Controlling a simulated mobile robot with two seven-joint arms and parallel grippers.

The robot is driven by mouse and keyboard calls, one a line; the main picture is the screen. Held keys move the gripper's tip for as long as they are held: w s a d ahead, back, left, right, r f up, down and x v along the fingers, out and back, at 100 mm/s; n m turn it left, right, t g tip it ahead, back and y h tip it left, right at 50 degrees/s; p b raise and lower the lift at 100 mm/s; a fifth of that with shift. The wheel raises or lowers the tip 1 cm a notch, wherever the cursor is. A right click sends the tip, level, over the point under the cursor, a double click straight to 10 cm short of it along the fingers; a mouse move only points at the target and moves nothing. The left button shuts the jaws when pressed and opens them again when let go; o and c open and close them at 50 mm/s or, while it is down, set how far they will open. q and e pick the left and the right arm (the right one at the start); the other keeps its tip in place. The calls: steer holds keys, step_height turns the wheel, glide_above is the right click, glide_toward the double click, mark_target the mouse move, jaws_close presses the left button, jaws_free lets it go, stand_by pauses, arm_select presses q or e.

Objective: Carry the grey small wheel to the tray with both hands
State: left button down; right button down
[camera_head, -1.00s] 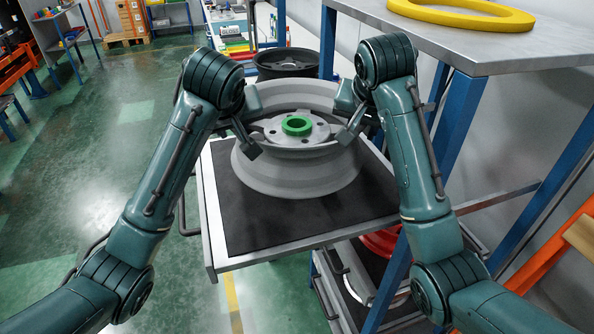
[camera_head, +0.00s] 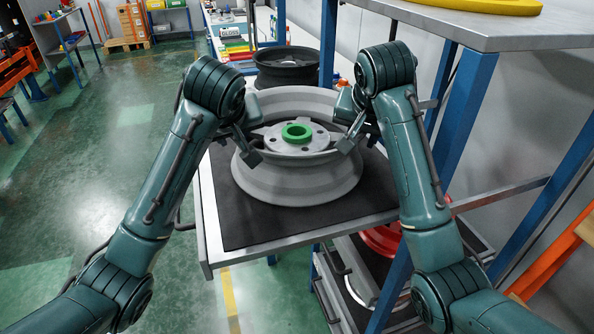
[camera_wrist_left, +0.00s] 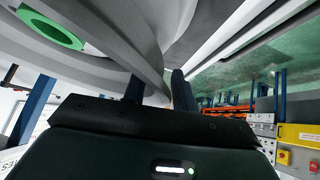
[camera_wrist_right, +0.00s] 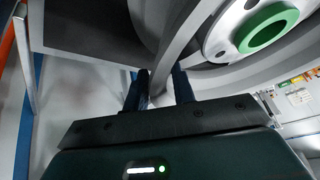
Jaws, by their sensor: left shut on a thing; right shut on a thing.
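The grey small wheel (camera_head: 298,186) lies flat, hub up, with a green ring (camera_head: 296,132) at its centre. My left gripper (camera_head: 248,146) is shut on the wheel's rim at its left side. My right gripper (camera_head: 350,136) is shut on the rim at its right side. Both wrist views show the rim between the fingers, at the left gripper (camera_wrist_left: 158,90) and the right gripper (camera_wrist_right: 160,88).
A dark wheel (camera_head: 287,66) sits behind the grey one. A grey shelf top (camera_head: 455,27) with a yellow ring (camera_head: 480,4) stands at the right, on blue posts (camera_head: 462,112). A red wheel (camera_head: 383,238) is on a lower level. The green floor at the left is open.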

arm_select(q)
steer(key=shift+w+a+f+b, duration=0.1)
steer(key=shift+a+f+b, duration=0.1)
steer(key=shift+f+b, duration=0.35)
arm_select(e)
steer(key=shift+d+f, duration=0.15)
steer(key=shift+f, duration=0.45)
arm_select(q)
steer(key=c, duration=1.5)
jaws_free()
steer(key=shift+r, duration=0.1)
arm_select(e)
steer(key=c, duration=1.5)
jaws_free()
arm_select(q)
steer(key=o, duration=0.4)
steer(key=shift+d, duration=0.15)
arm_select(e)
steer(key=o, duration=0.3)
steer(key=shift+r, duration=0.1)
steer(key=shift+o, duration=0.2)
